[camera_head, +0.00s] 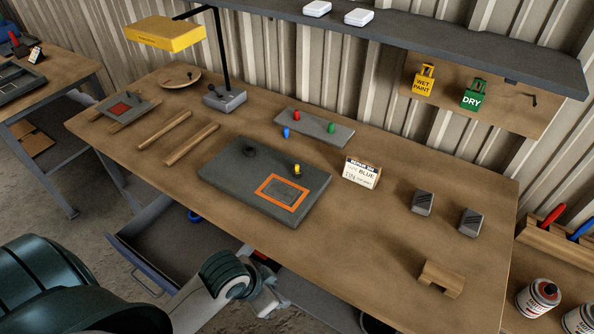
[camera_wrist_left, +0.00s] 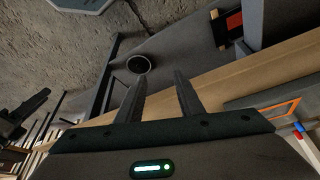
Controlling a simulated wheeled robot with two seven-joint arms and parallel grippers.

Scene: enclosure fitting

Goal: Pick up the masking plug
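Several small coloured plugs show in the head view; I cannot tell which one the task means. A red plug (camera_head: 296,116) and a green plug (camera_head: 331,127) stand on a grey strip (camera_head: 342,137). A blue plug (camera_head: 286,132) is at its front edge. A yellow plug (camera_head: 297,169) stands on the dark grey panel (camera_head: 228,176), beside an orange-framed rectangle (camera_head: 263,201). My left gripper (camera_head: 268,297) is at the table's front edge, apart from all plugs. Its fingers are open and empty in the left wrist view (camera_wrist_left: 161,76).
An open drawer (camera_head: 150,262) juts out below the table's front edge, near my left arm. A white label block (camera_head: 361,173), two grey blocks (camera_head: 422,202) and a notched wooden block (camera_head: 441,279) stand to the right. A lamp (camera_head: 225,97) rises at the back.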

